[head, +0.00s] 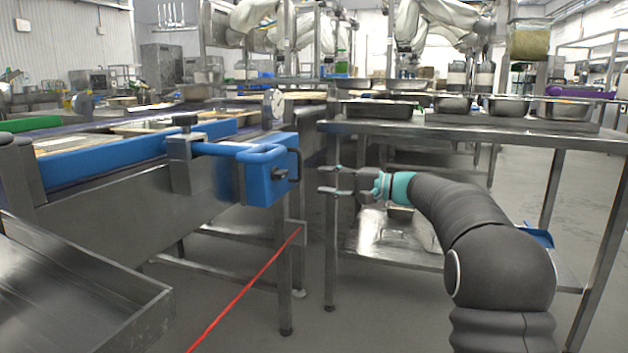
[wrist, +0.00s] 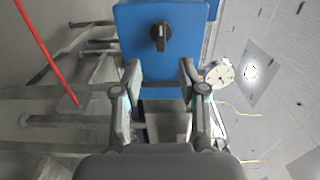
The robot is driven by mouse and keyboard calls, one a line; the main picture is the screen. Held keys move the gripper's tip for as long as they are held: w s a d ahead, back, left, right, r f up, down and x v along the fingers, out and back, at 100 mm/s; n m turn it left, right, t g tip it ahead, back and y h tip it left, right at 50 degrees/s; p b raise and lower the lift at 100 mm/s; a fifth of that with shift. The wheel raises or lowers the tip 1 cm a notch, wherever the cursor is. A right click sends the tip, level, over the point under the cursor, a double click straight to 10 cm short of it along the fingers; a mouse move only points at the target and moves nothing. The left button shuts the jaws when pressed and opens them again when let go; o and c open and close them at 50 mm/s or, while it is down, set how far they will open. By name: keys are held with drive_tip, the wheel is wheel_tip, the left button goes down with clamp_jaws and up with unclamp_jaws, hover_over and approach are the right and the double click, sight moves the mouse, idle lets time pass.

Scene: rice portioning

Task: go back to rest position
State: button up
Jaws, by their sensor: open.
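My gripper (head: 322,180) is open and empty in the head view. It points left in the gap between the blue-ended conveyor and the steel table. In the wrist view my gripper (wrist: 159,70) shows its two fingers spread apart, with nothing between them. Beyond the fingertips is the blue conveyor end (wrist: 160,22) with a black knob. The gripper looks apart from it. My dark arm reaches in from the lower right of the head view.
The steel table (head: 450,131) at right holds several metal pans (head: 377,109). A blue conveyor end (head: 262,172) with a rail stands at left. A steel tray (head: 80,290) fills the lower left. A red bar (head: 245,290) slants across the open floor.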

drive_tip(key=shift+s+d, duration=0.15)
drive_tip(key=shift+d, duration=0.1)
